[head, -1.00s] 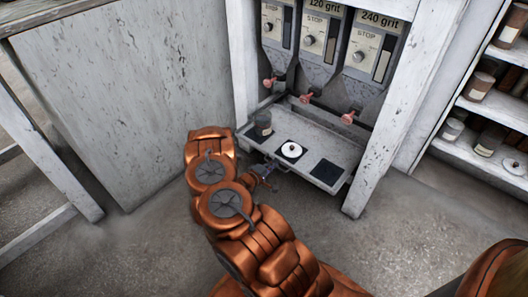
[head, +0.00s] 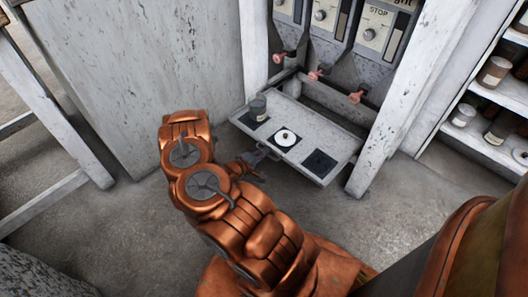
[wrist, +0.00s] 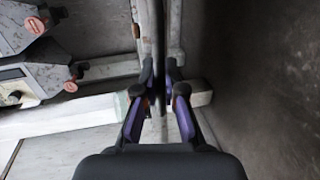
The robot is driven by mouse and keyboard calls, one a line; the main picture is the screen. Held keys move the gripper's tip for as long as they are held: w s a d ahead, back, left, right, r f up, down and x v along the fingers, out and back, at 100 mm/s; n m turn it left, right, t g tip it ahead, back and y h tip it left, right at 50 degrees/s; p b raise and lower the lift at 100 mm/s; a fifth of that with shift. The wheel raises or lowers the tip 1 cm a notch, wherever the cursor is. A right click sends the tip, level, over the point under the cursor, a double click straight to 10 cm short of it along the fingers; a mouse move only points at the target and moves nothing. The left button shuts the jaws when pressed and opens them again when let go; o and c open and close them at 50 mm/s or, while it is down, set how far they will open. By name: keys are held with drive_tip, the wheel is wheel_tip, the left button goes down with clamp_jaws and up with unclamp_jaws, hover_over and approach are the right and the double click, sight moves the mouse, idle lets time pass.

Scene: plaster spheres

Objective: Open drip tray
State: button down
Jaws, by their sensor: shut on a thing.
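The drip tray (head: 300,120) is a pale, worn flat tray pulled out from below the dispensers in the head view, with a dark gap behind it. Its handle (head: 266,150) is on the front edge. My gripper (head: 254,157) is at that handle, shut on it, and my arm partly hides the contact. In the wrist view the fingers of my gripper (wrist: 160,75) close around a narrow vertical bar. The right pad (head: 319,163) is bare.
Grit dispensers (head: 368,30) with pink-tipped levers (head: 317,75) hang above the tray. White posts (head: 392,110) flank it. A worn panel (head: 130,80) stands at left, and shelves with jars (head: 490,110) at right. Floor (head: 90,230) in front is clear.

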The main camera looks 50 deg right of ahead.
drive_tip(key=c, duration=1.2)
unclamp_jaws()
drive_tip(key=shift+w, duration=0.1)
drive_tip(key=shift+c, duration=0.2)
drive_tip(key=v, duration=1.2)
